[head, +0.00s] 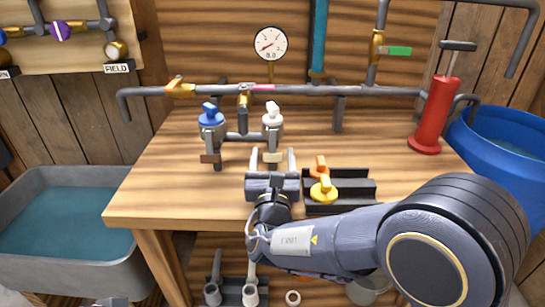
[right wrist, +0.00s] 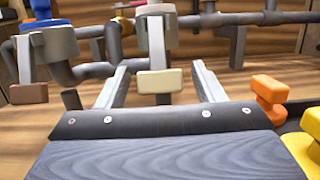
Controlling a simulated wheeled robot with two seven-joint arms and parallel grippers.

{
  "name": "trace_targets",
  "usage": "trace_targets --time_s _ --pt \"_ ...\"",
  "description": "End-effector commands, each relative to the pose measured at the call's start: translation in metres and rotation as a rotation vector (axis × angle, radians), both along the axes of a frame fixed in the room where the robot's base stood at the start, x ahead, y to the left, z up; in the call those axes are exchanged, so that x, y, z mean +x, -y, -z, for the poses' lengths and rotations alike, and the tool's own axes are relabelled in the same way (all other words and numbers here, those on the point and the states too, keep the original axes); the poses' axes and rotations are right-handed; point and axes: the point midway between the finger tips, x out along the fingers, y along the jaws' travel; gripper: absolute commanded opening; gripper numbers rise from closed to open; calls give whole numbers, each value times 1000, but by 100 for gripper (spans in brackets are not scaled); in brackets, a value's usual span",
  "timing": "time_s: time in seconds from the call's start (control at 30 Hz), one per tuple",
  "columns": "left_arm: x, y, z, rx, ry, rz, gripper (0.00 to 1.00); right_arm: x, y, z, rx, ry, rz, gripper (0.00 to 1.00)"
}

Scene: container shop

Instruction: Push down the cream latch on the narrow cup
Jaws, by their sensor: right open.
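The cream latch (head: 272,157) is a small block on the front of the narrow grey cup (head: 273,130), under a white knob (head: 272,112). My right gripper (head: 271,163) is open and empty, with one finger on each side of the latch. In the right wrist view my right gripper (right wrist: 160,88) shows a gap between each finger and the latch. I cannot tell how close it is in depth.
A brown latch (head: 210,158) with a blue knob (head: 210,116) stands to the left. A dark tray (head: 350,190) with orange and yellow knobs is right of the gripper. A pipe with a gauge (head: 271,44) runs behind. The table's left front (head: 160,195) is clear.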

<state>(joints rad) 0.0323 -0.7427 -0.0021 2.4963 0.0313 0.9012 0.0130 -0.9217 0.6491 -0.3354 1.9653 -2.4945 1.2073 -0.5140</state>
Motion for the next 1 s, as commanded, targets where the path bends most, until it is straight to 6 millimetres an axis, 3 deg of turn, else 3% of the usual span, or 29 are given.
trace_targets --time_s 0.47,1.0 --pt "0 0 -3 0 0 0 36 -68 -1 15 1 -1 -2 62" --pt "0 0 -3 0 0 0 36 -73 0 16 1 0 0 62"
